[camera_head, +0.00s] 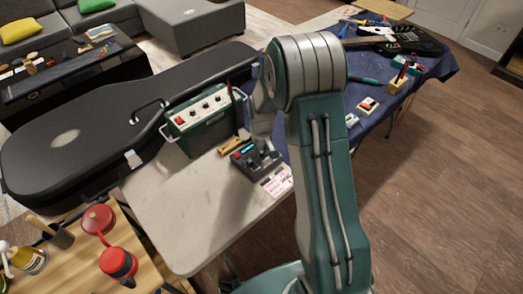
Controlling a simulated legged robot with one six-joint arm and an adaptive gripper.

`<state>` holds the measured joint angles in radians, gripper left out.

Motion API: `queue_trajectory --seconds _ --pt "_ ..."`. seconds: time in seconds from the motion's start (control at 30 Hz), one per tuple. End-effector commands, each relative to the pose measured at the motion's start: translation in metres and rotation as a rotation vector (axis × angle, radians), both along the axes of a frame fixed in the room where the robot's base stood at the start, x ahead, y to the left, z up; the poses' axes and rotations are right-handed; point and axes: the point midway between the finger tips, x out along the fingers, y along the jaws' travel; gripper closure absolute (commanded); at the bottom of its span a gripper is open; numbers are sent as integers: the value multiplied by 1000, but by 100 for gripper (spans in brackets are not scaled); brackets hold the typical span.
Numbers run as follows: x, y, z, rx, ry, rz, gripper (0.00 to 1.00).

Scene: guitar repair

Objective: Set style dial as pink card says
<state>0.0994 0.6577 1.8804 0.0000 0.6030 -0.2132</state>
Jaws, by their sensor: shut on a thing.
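A dark pedal unit (252,164) with a small lit blue display and a red part sits on the light table, just right of the green amplifier box. The pink card (278,181) lies flat at its front right; its writing is too small to read. My gripper (259,145) reaches down from above onto the top of the pedal unit. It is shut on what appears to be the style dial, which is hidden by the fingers. The dial's setting cannot be made out.
A green amplifier box (204,119) with knobs stands left of the pedal. A yellowish block (233,145) lies between them. A black guitar case (75,140) is behind. The front of the light table (190,215) is clear.

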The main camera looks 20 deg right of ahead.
Motion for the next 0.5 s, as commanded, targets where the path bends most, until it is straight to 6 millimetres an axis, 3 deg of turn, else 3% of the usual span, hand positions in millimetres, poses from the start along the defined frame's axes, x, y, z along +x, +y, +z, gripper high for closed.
queue_trajectory --seconds 0.5 --pt "0 0 0 0 0 -284 100"
